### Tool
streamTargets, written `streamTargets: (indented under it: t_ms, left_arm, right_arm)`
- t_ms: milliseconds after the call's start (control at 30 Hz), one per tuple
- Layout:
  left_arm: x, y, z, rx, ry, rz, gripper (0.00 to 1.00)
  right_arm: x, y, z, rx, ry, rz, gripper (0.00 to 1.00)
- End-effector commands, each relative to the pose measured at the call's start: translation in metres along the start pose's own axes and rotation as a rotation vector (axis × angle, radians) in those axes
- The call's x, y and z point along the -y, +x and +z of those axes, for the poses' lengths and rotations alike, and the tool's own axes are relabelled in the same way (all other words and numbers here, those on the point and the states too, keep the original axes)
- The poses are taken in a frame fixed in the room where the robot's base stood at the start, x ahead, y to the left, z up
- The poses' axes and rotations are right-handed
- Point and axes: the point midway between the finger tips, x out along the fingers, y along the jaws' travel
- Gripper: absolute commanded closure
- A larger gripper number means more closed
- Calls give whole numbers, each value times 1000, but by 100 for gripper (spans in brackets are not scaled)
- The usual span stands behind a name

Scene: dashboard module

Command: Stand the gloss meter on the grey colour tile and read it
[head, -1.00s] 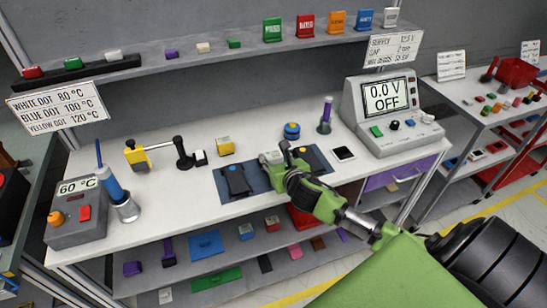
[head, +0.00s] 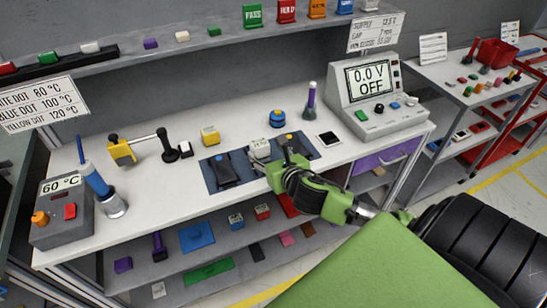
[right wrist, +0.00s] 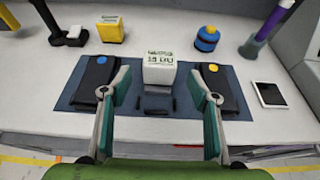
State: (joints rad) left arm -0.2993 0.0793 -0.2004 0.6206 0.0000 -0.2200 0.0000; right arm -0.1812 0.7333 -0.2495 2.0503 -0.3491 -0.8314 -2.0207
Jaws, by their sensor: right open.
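A small pale box with a display that seems to read in GU, which looks like the gloss meter (head: 260,149), stands upright on a dark blue mat; it also shows in the right wrist view (right wrist: 159,68). It sits between two black modules, one with a blue dot (right wrist: 97,82) and one with a yellow dot (right wrist: 220,84). My right gripper (head: 274,163) is open, its fingers spread in front of the box and to either side, apart from it. I cannot make out the grey colour tile; what lies under the box is hidden. My left gripper is out of view.
A yellow block (head: 210,136), a blue round item (head: 278,118) and a dark white-edged card (head: 328,139) stand around the mat (right wrist: 75,103). The supply (head: 378,95) reads 0.0 V OFF. A 60 °C station (head: 62,212) is at left.

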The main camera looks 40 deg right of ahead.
Motion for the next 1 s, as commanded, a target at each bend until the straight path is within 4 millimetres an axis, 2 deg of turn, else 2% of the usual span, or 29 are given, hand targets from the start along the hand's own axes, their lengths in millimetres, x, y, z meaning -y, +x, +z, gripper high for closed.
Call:
streamTargets:
  t_ms: [100,333,1000]
  left_arm:
    - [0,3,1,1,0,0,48]
    - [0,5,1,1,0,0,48]
    - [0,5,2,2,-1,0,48]
  right_arm:
    - [-1,-22,-2,-2,-1,3,45]
    - [0,-45,0,0,0,0,45]
    - [0,-48,0,0,1,0,45]
